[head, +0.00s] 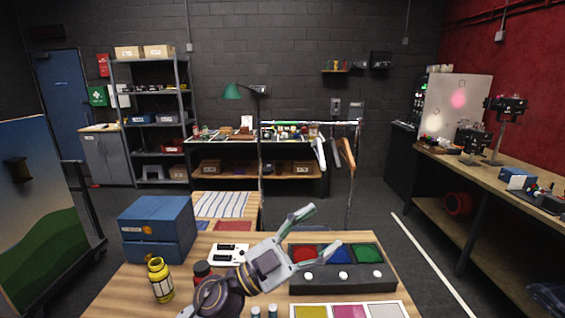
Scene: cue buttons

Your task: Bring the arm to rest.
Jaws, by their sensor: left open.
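My left gripper (322,229) is open and empty. It reaches in from the lower middle, over the table, with its fingers spread to the upper right. The dark button box (350,282) lies on the table under and to the right of it. Its red button (303,254), blue button (334,254) and green button (368,253) stand in a row, with white round knobs in front of them. A finger passes in front of part of the red and blue area; I cannot tell whether it touches. My right gripper is not in view.
A white panel (229,254) lies behind my arm. A colour-swatch tray (390,310) lies at the front edge.

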